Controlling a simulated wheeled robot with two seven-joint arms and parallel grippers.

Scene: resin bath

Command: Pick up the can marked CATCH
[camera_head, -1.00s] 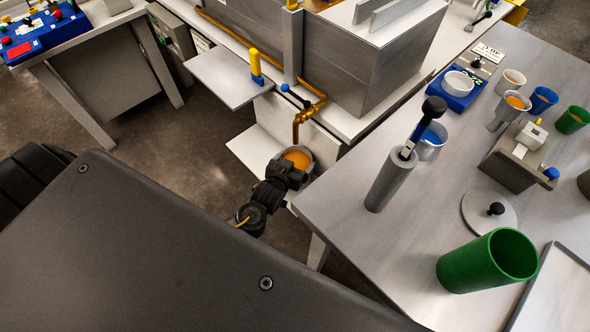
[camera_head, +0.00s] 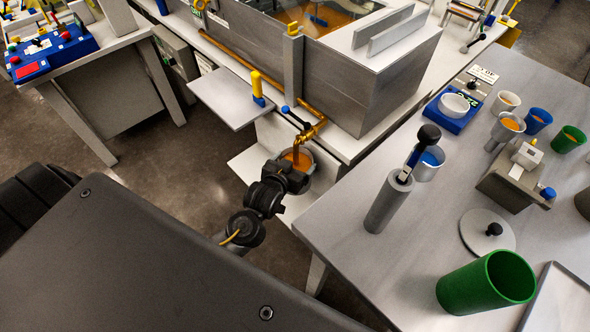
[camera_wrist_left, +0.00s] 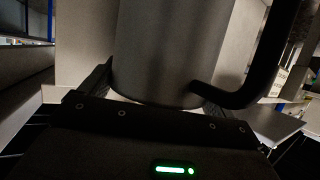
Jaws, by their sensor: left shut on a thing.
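A grey metal can (camera_head: 311,172) with orange liquid inside sits under the brass spout (camera_head: 308,134) of the tank. My left gripper (camera_head: 294,180) is at the can's near side. In the left wrist view the grey can wall (camera_wrist_left: 170,50) stands upright between the fingers, and the gripper is shut on it. A black curved handle (camera_wrist_left: 270,60) shows at its right. An orange-brown streak runs from the spout down into the can. No CATCH lettering can be read in either view. My right gripper is out of view.
The grey table (camera_head: 345,215) at right holds a tall grey cylinder (camera_head: 388,205), a green container (camera_head: 470,290), a round lid (camera_head: 475,235) and several cups. A tank (camera_head: 330,70) stands behind the can. A small shelf (camera_head: 222,95) juts out at its left.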

